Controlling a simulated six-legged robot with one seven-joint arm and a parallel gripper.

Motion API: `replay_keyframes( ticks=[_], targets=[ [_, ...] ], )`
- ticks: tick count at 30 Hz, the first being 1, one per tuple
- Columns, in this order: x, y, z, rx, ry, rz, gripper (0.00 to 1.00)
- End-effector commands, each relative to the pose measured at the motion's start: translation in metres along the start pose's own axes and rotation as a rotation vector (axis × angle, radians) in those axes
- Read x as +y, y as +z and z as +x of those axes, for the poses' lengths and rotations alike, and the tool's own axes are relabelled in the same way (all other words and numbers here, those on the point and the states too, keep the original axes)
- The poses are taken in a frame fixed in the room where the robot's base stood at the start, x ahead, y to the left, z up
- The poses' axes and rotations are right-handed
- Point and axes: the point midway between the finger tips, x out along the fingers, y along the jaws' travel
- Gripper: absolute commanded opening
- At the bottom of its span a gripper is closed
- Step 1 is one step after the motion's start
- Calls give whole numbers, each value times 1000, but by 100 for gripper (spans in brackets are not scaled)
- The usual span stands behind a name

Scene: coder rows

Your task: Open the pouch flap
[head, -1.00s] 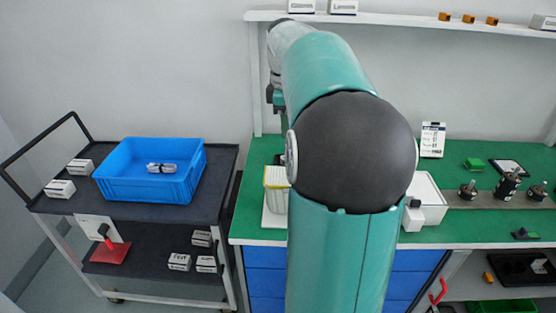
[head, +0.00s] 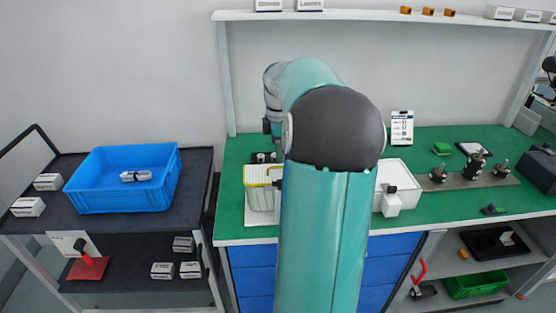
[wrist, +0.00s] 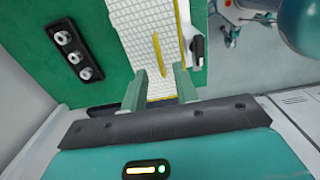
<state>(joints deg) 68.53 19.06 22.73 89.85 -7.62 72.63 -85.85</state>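A white, grid-textured pouch with yellow edging (head: 262,190) stands on the green bench in the head view, its right side partly hidden by my arm. In the wrist view the white textured surface (wrist: 118,22) fills the upper middle, with a raised yellow strip (wrist: 158,54) on it and a yellow edge on its right. I cannot clearly tell the flap from the body. My gripper (wrist: 160,75) is open, its two green fingers apart with nothing held between them. The fingertips overlap the lower end of the white surface in the picture; contact cannot be told.
A black block with several round metal fittings (wrist: 78,50) lies left of the pouch in the wrist view. A white container (head: 398,186) stands right of my arm. A cart with a blue bin (head: 120,198) is at left. A shelf (head: 380,16) spans above the bench.

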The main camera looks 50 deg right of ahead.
Motion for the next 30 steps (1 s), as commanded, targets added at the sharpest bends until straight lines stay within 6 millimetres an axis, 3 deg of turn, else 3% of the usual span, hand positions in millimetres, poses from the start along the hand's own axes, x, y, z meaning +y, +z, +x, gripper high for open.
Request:
replay_keyframes(
  ticks=[6,17,21,30],
  targets=[
    [-1,-2,30,0,-2,-2,30],
    [0,-3,35,0,1,-1,30],
    [0,-3,35,0,0,-1,2],
    [0,-3,35,1,-2,-1,0]
  ],
)
